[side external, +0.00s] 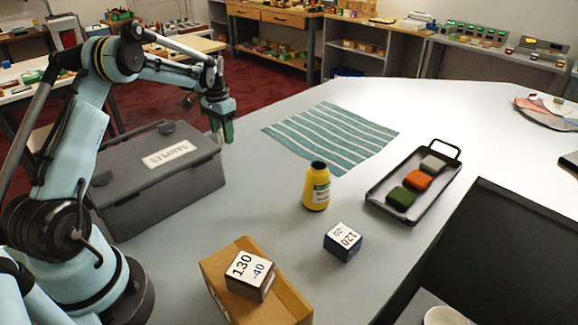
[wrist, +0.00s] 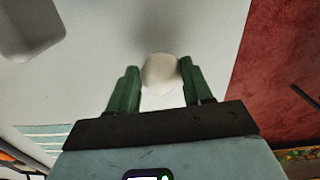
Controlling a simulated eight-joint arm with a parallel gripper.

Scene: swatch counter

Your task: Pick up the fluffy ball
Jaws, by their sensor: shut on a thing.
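The fluffy ball (wrist: 161,74) is whitish and round. In the wrist view it sits between the two green fingers of my gripper (wrist: 158,68), which is shut on it. In the side view my gripper (side external: 228,132) points down at the counter's back edge, just right of the grey box. The ball cannot be made out there, hidden by the fingers.
A grey box labelled SAMPLES (side external: 160,185) stands close to my gripper. A striped cloth (side external: 330,136), yellow bottle (side external: 317,188), blue cube (side external: 342,242), swatch tray (side external: 435,205) and cardboard box (side external: 270,300) with a labelled block lie around clear counter.

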